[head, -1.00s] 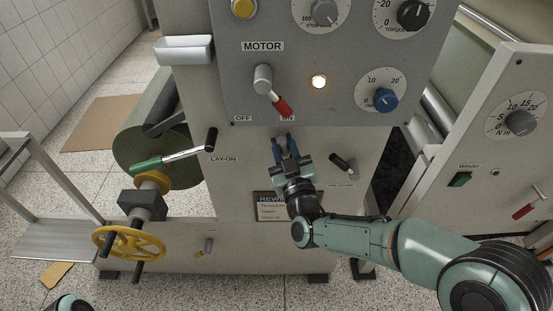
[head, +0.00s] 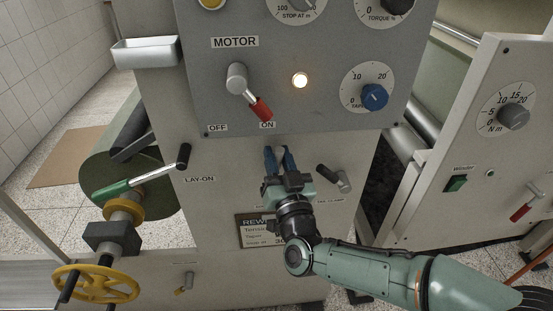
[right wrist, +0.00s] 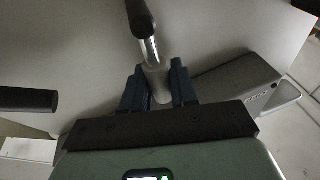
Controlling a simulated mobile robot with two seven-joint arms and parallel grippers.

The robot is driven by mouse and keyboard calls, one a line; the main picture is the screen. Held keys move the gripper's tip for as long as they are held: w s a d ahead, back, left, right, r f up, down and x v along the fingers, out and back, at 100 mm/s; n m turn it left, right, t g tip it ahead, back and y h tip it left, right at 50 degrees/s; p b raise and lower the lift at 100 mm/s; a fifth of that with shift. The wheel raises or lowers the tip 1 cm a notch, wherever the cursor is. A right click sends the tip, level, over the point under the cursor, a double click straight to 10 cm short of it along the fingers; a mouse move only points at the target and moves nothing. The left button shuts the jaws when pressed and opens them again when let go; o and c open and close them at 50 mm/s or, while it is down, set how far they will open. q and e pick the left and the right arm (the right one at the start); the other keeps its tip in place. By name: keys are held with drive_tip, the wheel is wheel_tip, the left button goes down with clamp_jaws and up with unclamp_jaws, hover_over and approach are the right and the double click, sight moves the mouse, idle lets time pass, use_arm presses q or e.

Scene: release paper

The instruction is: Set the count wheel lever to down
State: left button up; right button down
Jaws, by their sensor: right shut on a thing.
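My right gripper (head: 279,158) is in front of the pale lower panel of the machine, its blue fingers pointing up. In the right wrist view its fingers (right wrist: 158,88) are shut on the grey base end of a lever (right wrist: 147,45) with a bright metal shaft and black grip. The grip points away, up in that view. I take it as the count wheel lever; no label for it is readable. In the head view the gripper hides this lever. My left gripper is out of view.
Right of the gripper is another black-handled lever (head: 333,178). The red motor lever (head: 261,108) and blue knob (head: 374,96) sit above on the grey panel. The green lay-on lever (head: 142,178) and yellow handwheel (head: 96,284) are at left.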

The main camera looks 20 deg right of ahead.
drive_tip(key=c, duration=1)
unclamp_jaws()
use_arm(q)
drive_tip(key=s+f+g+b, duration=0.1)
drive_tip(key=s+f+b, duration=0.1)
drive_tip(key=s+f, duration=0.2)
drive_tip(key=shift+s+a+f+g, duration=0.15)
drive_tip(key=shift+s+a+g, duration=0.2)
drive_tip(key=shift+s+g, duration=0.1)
use_arm(e)
drive_tip(key=v, duration=1.3)
drive_tip(key=shift+s, duration=0.2)
